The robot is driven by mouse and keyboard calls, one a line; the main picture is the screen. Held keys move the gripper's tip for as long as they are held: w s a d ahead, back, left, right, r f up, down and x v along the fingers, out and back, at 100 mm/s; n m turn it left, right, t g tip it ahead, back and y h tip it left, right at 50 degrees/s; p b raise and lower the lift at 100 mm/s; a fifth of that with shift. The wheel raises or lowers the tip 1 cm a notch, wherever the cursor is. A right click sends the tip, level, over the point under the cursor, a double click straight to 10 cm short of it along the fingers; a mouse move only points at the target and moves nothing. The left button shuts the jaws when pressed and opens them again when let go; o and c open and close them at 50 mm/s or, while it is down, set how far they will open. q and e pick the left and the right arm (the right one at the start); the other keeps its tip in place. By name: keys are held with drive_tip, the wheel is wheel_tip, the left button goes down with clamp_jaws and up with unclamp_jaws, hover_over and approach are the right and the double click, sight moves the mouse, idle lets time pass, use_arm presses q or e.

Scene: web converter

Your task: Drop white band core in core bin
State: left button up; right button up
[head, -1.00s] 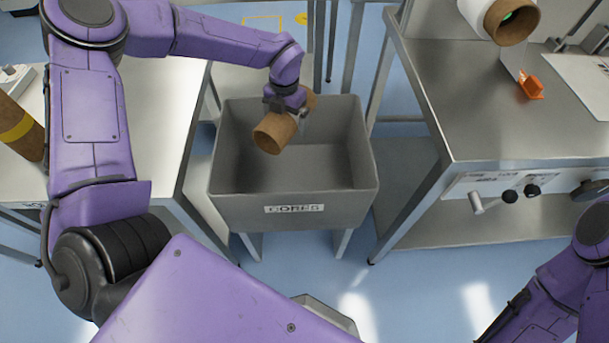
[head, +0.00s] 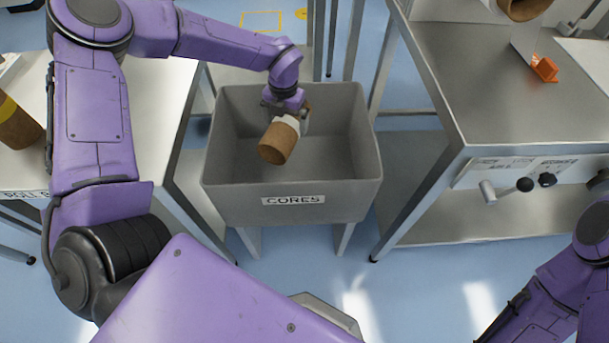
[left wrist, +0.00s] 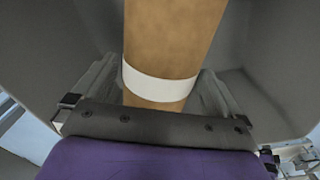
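The brown white band core (head: 276,144) is tilted inside the grey core bin (head: 293,212), below the bin's rim line as seen from above. Its white band shows close to my left gripper (head: 287,112). In the left wrist view the core (left wrist: 172,40) lies between the two dark fingers of my left gripper (left wrist: 160,92), with the white band at finger level. The fingers press against its sides. The core's far end is partly hidden by the gripper. My right gripper is out of view; only purple links of the right arm show.
The bin is labelled CORES and its visible floor is clear. A steel table (head: 165,130) stands at left with a brown core with a yellow band (head: 17,125). A steel bench (head: 475,95) with an orange piece (head: 545,69) and knobs stands at right.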

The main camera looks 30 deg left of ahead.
use_arm(q)
wheel_tip(320, 180, up, 10)
drive_tip(key=shift+d+r, duration=0.1)
drive_tip(key=shift+r, duration=0.15)
idle(0.6)
